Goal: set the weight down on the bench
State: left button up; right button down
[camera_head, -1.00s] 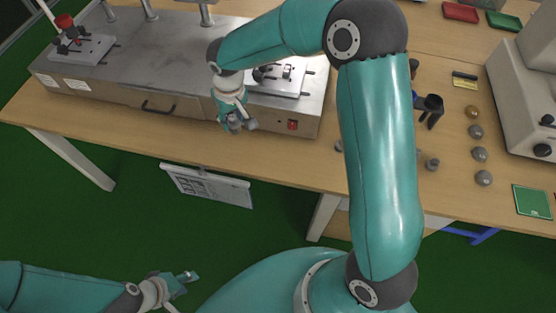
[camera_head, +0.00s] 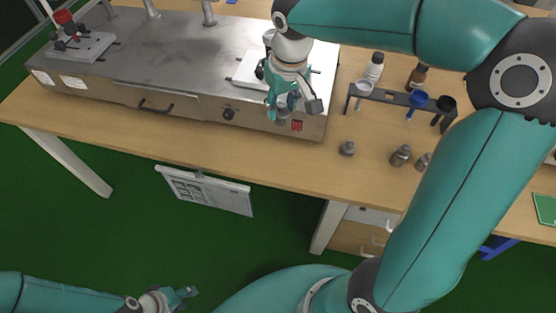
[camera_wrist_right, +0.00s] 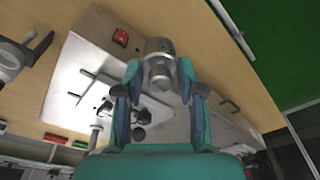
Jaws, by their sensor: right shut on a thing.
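My right gripper (camera_head: 290,106) is over the front right part of the steel machine, near its red switch. It is shut on a grey metal weight, which shows clearly between the fingers in the right wrist view (camera_wrist_right: 158,65). In the head view the fingers largely hide this weight. The wooden bench (camera_head: 265,148) has a bare strip in front of the machine. My left gripper (camera_head: 180,297) is low at the bottom left, away from the bench; its finger opening is too small to tell.
Several similar weights stand on the bench right of the machine, including a small one (camera_head: 347,148) and a larger one (camera_head: 400,155). A dark rack (camera_head: 390,97) with cups stands behind them. The steel machine (camera_head: 180,60) fills the bench's left part.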

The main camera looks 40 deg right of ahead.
notch_tip(320, 180, down, 14)
jog(key=shift+r+b, duration=0.1)
jog(key=shift+b, duration=0.3)
jog(key=shift+f, duration=2.1)
jog(key=shift+f+b, duration=0.15)
jog(key=shift+b, duration=0.25)
jog(key=c, duration=0.7)
grip_release()
jog(key=shift+r, duration=0.35)
jog(key=r, duration=0.3)
jog(key=s+r+p, duration=0.1)
jog(key=r, duration=0.7)
jog(key=shift+s+r, duration=0.25)
jog(key=shift+s, duration=0.15)
